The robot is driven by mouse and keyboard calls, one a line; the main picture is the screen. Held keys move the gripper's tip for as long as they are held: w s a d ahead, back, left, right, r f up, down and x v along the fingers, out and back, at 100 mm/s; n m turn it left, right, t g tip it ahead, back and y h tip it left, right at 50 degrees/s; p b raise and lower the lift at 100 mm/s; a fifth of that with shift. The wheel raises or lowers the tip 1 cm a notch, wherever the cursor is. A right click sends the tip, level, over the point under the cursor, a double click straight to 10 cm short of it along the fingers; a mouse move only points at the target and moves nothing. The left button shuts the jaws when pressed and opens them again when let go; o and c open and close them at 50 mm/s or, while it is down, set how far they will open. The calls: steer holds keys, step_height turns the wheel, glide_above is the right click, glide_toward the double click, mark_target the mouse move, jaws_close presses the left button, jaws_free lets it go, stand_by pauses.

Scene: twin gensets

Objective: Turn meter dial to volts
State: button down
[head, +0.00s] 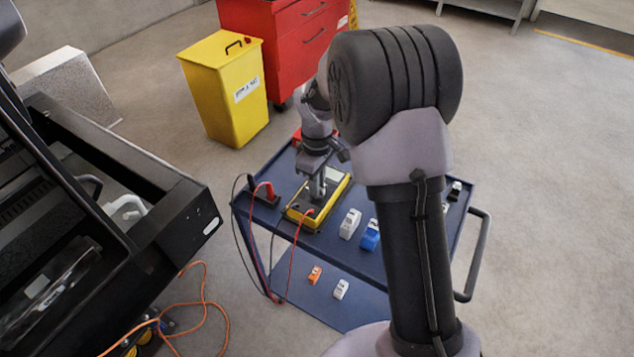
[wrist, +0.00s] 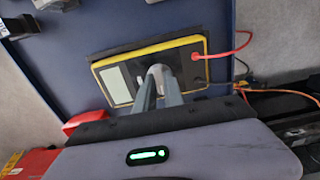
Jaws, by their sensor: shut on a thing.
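The yellow-edged meter (head: 334,184) lies flat on the blue cart's top. In the wrist view the meter (wrist: 192,48) shows its pale display at the left and a red lead plugged in at the right. My gripper (head: 318,194) reaches down onto the meter's face. In the wrist view my gripper (wrist: 160,72) has its fingertips close together at the middle of the meter, where the dial would be. The dial is hidden between and under the fingers, so its setting cannot be read.
The blue cart (head: 268,222) also carries a white block (head: 350,223), a blue block (head: 370,235) and a red probe (head: 264,189). Red and black leads hang over its left side. A yellow bin (head: 222,100) and red cabinet (head: 262,40) stand behind; dark machinery (head: 150,200) is at left.

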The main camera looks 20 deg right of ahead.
steer(key=m+p, duration=0.1)
steer(key=m, duration=0.2)
steer(key=shift+r+m, duration=0.1)
steer(key=shift+m, duration=0.3)
steer(key=shift+m+p, duration=0.55)
steer(key=shift+m, duration=1.75)
steer(key=c, duration=1.4)
jaws_free()
steer(key=shift+c, duration=0.2)
step_height(320, 180, up, 17)
steer(key=p, duration=0.6)
steer(key=shift+r+p, duration=0.15)
steer(key=shift+p, duration=0.25)
